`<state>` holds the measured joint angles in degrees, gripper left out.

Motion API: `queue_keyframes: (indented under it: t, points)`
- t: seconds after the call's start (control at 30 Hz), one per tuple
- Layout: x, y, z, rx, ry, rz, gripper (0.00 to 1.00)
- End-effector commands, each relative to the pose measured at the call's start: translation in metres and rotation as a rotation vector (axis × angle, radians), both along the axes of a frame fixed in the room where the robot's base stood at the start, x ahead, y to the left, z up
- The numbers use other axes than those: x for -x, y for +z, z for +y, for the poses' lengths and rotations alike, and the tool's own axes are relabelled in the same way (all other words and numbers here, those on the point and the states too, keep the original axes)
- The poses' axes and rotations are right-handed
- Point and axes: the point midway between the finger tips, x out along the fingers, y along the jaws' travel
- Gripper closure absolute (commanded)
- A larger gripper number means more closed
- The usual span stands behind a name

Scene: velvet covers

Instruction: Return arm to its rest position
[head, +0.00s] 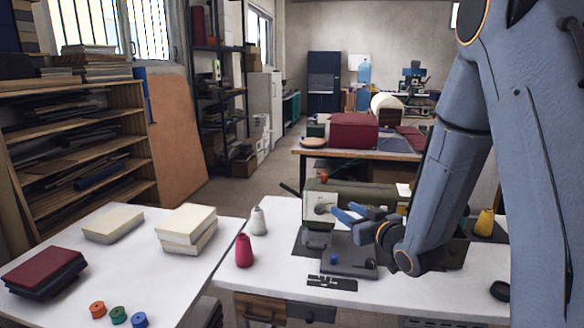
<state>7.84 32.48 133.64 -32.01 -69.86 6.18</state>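My gripper (352,213) is at the end of my blue-grey arm (440,205), which comes down from the upper right. Its blue fingers point left, in front of the sewing machine (320,208) on the white table. The two fingers look apart, with nothing seen between them. A small blue bobbin (334,260) lies on the dark plate (345,256) below. The arm hides part of the machine and of the table behind it.
A pink thread cone (244,251) and a white cone (258,220) stand left of the machine. A yellow cone (485,222) stands right of my arm. The left table (125,255) holds pale blocks, dark red books and several spools. Wooden shelves (80,150) stand behind.

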Motion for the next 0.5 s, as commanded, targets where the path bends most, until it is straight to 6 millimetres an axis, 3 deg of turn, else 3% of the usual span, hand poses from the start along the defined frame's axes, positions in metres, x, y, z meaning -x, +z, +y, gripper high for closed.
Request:
queue_keyframes:
  t: [0.27, 0.37, 0.5]
  points:
    - [0.012, -0.019, -0.014, 0.092, -0.088, 0.177, 0.61]
    - [0.025, -0.029, -0.024, 0.134, -0.135, 0.279, 0.61]
    - [0.061, -0.046, -0.04, 0.195, -0.217, 0.482, 0.61]
